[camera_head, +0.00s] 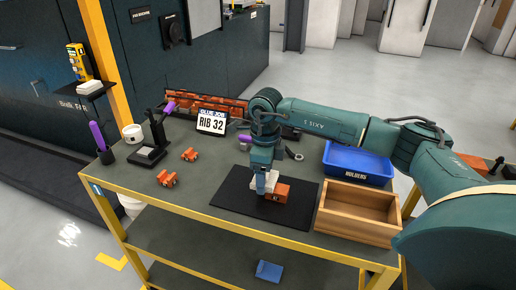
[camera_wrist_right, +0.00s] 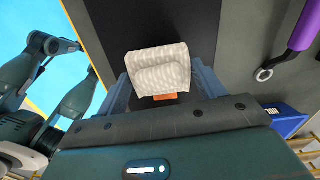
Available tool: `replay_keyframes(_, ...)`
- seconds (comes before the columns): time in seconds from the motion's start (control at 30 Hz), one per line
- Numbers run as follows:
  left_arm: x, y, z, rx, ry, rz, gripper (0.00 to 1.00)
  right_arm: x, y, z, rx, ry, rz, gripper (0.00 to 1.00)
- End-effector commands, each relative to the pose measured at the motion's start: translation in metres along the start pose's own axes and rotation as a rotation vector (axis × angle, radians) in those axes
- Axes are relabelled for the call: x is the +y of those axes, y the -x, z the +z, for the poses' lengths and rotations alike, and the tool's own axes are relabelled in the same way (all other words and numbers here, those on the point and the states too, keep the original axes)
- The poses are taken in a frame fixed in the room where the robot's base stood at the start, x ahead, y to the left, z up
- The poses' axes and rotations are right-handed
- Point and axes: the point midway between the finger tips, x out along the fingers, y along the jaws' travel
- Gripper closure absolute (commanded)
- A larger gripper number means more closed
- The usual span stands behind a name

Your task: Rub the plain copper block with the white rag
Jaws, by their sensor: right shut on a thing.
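My right gripper (camera_head: 264,188) reaches down over the black mat (camera_head: 233,188) and is shut on the white rag (camera_head: 258,184). The rag also shows between the fingers in the right wrist view (camera_wrist_right: 158,68). A copper block (camera_head: 281,194) lies on the mat right beside the rag. The rag and gripper hide its left part, and I cannot tell whether they touch it. Only a small orange sliver of the block (camera_wrist_right: 165,97) shows in the wrist view. Two smaller copper pieces lie on the table left of the mat, one nearer (camera_head: 166,179) and one farther (camera_head: 190,155). My left gripper is not seen.
A wooden box (camera_head: 355,212) stands just right of the mat, with a blue bin (camera_head: 357,163) behind it. A sign (camera_head: 212,121) stands at the back. The table's left front is clear.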

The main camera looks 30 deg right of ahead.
Motion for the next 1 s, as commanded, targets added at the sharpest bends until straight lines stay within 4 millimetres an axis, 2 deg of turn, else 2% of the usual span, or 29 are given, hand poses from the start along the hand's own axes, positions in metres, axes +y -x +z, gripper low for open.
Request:
replay_keyframes(0.03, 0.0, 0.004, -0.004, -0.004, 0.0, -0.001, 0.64, -0.002, 0.015, 0.0, -0.006, -0.002, -0.004, 0.5)
replay_keyframes(0.6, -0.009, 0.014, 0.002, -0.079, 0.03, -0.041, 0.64, -0.008, 0.065, -0.005, -0.005, -0.009, -0.004, 0.5)
replay_keyframes(1.0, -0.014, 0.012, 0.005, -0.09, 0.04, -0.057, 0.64, -0.008, 0.07, -0.006, -0.005, -0.01, -0.003, 0.5)
